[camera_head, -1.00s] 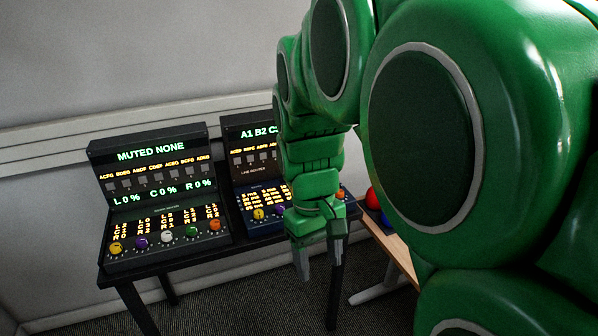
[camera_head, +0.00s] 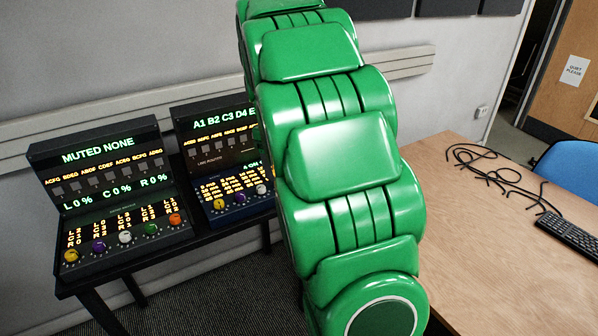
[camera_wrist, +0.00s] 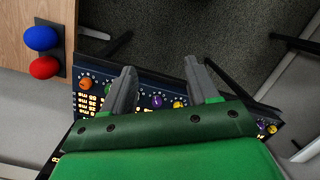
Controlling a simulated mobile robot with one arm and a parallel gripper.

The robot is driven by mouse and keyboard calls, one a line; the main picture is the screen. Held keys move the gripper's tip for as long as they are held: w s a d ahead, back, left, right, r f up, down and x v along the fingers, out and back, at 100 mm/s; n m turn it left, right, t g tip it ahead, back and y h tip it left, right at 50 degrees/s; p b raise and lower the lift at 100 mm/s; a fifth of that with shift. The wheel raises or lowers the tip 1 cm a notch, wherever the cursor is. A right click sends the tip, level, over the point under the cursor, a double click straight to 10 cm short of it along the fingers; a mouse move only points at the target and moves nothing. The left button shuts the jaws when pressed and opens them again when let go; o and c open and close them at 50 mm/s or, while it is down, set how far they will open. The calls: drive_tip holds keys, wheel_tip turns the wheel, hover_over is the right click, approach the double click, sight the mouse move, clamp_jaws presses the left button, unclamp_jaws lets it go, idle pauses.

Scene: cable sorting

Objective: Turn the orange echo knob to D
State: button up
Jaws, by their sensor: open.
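In the wrist view an orange knob (camera_wrist: 85,83) sits at the left end of the router panel's knob row, with a purple knob (camera_wrist: 157,101) and a yellow knob (camera_wrist: 178,104) further right. My gripper (camera_wrist: 160,66) is open and empty, its fingers spread above the panel, the orange knob left of the left finger. In the head view my arm hides my gripper and the right part of the router panel (camera_head: 213,150), whose display reads "A1 B2 C3 D4 E". Another orange knob (camera_head: 174,219) is on the left "MUTED NONE" panel (camera_head: 103,150). Pointer settings are too small to read.
Both panels stand on a dark table (camera_head: 187,254) against the wall. A blue ball (camera_wrist: 41,38) and a red ball (camera_wrist: 44,68) sit left of the router in the wrist view. A wooden desk (camera_head: 500,250) with black cables (camera_head: 490,178) and a keyboard (camera_head: 568,236) is at right.

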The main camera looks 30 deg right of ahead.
drive_tip(key=w+d+f+n, duration=0.2)
drive_tip(key=w+d+f, duration=0.1)
drive_tip(key=w+d, duration=0.2)
drive_tip(key=w+d+f+n, duration=0.2)
drive_tip(key=w+d+f, duration=0.2)
drive_tip(key=w+d, duration=0.2)
drive_tip(key=w+d+f+n, duration=0.2)
drive_tip(key=w+d+f, duration=0.2)
drive_tip(key=w, duration=0.3)
drive_tip(key=shift+d+f+t+y, duration=0.1)
drive_tip(key=shift+d+t+y, duration=0.25)
drive_tip(key=shift+d, duration=0.4)
drive_tip(key=shift+w+d+f, duration=0.1)
drive_tip(key=shift+d+f, duration=0.1)
drive_tip(key=shift+f, duration=0.15)
drive_tip(key=shift+a+f, duration=0.1)
drive_tip(key=shift+f, duration=3.6)
drive_tip(key=shift+s, duration=0.2)
drive_tip(key=c, duration=1)
drive_tip(key=shift+c, duration=0.2)
